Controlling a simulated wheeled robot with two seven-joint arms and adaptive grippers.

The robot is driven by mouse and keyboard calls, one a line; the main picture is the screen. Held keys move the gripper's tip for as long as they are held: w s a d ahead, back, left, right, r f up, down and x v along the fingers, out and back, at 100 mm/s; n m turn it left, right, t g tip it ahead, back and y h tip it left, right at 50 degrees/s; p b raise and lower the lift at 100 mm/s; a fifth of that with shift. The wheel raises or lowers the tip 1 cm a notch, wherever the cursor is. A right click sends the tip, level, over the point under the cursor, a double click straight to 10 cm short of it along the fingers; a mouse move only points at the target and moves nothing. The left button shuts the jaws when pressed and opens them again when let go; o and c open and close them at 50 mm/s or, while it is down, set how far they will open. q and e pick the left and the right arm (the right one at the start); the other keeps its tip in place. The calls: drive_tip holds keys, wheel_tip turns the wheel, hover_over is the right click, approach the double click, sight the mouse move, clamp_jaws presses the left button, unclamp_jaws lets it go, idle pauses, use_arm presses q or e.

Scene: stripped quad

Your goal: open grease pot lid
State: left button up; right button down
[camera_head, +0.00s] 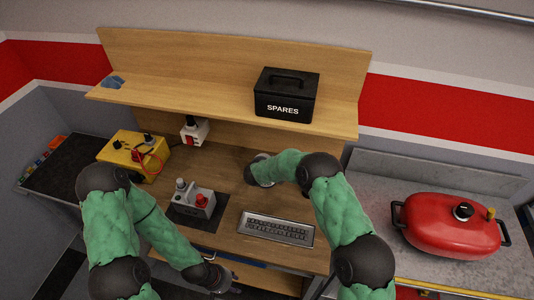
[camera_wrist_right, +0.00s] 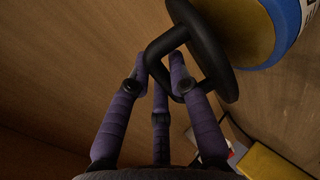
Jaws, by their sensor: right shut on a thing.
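The grease pot (camera_wrist_right: 245,28) shows in the right wrist view at the upper right, yellowish with a blue rim. Its black lid (camera_wrist_right: 203,42) has a loop handle (camera_wrist_right: 158,45) on its outer side. I cannot tell whether the lid still touches the pot. My right gripper (camera_wrist_right: 162,80) has purple fingers shut on the loop handle. In the head view my right gripper (camera_head: 260,170) is by the bench back under the shelf, and my arm hides the pot. My left gripper (camera_head: 220,280) is low at the bench's front edge, its fingers too unclear to read.
A grey box with a red button (camera_head: 198,202) and a metal keyboard (camera_head: 276,229) lie on the bench. A yellow unit (camera_head: 135,150) stands at the left. A black SPARES box (camera_head: 287,94) sits on the shelf. A red pot (camera_head: 450,225) stands on the right counter.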

drive_tip(key=shift+w+d+r+g+y+p, duration=0.25)
drive_tip(key=shift+w+r+g+p, duration=0.45)
drive_tip(key=shift+p, duration=2.7)
drive_tip(key=shift+w+f+g+p, duration=0.1)
drive_tip(key=shift+f+g+p, duration=0.25)
drive_tip(key=shift+p, duration=0.45)
drive_tip(key=shift+r, duration=0.1)
drive_tip(key=c, duration=1.4)
unclamp_jaws()
drive_tip(key=v, duration=1.2)
drive_tip(key=shift+d, duration=0.1)
